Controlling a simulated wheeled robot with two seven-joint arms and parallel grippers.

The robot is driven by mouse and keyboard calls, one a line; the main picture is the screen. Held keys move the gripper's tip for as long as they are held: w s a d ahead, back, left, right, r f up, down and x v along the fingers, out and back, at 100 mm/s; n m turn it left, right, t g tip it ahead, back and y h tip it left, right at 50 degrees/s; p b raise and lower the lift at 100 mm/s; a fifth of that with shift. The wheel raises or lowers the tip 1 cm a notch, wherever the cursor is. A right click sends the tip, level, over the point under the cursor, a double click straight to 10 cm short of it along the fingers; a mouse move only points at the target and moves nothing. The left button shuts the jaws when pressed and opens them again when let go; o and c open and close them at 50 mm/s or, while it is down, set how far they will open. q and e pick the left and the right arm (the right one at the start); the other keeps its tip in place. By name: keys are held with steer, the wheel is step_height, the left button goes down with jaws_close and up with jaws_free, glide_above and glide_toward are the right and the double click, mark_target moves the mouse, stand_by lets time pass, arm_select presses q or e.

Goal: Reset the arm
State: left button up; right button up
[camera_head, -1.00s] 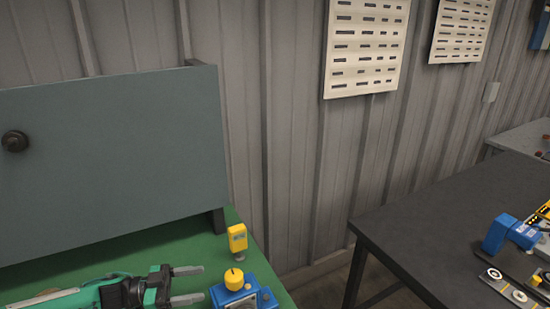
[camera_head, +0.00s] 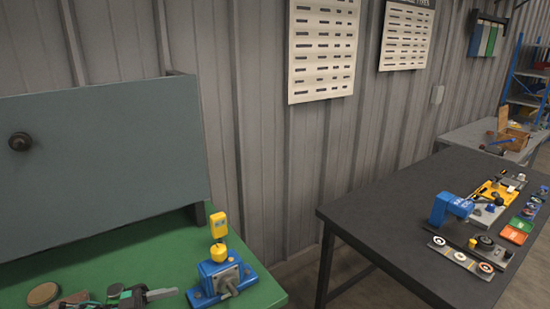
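My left gripper (camera_head: 162,296) is at the bottom edge of the picture, over the front of the green table top (camera_head: 115,267). One grey finger shows at the upper side of the gripper's body, set apart as on an open gripper; the other finger is cut off by the picture edge. Nothing shows held by the visible finger. The gripper is left of a blue stand (camera_head: 213,277) with a yellow knob and a yellow upright part (camera_head: 218,224), and apart from it. My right gripper is not in view.
A grey-green panel (camera_head: 100,150) stands at the back of the green table. Small round parts (camera_head: 42,293) lie near its front left. A dark table (camera_head: 375,215) at the right carries a blue device (camera_head: 450,207) and several parts. A gap separates the tables.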

arm_select(q)
steer(key=s+d+f+n+t+y, duration=0.1)
steer(key=d+f+n+t+y, duration=0.2)
steer(key=d, duration=0.4)
steer(key=s+d+f+n+t+y, duration=0.1)
steer(key=d+f+n+t+y, duration=0.15)
steer(key=d+y, duration=0.35)
steer(key=s+a+f+n+g+y, duration=0.2)
steer(key=s+a+g+y, duration=0.15)
steer(key=s, duration=0.45)
steer(key=s+a+f+n+g+y, duration=0.2)
steer(key=s+a+f, duration=0.15)
steer(key=s, duration=0.35)
steer(key=s+a+f+n+g+y, duration=0.2)
steer(key=s+a+n+g, duration=0.15)
steer(key=s, duration=0.45)
step_height(320, 180, down, 29)
steer(key=m, duration=0.1)
steer(key=s+a+f+g, duration=0.1)
steer(key=s+f, duration=0.9)
steer(key=s+a+f, duration=0.2)
steer(key=s+f, duration=0.7)
steer(key=f, duration=0.2)
steer(key=shift+s+a+f+g, duration=0.3)
steer(key=shift+s+g, duration=0.05)
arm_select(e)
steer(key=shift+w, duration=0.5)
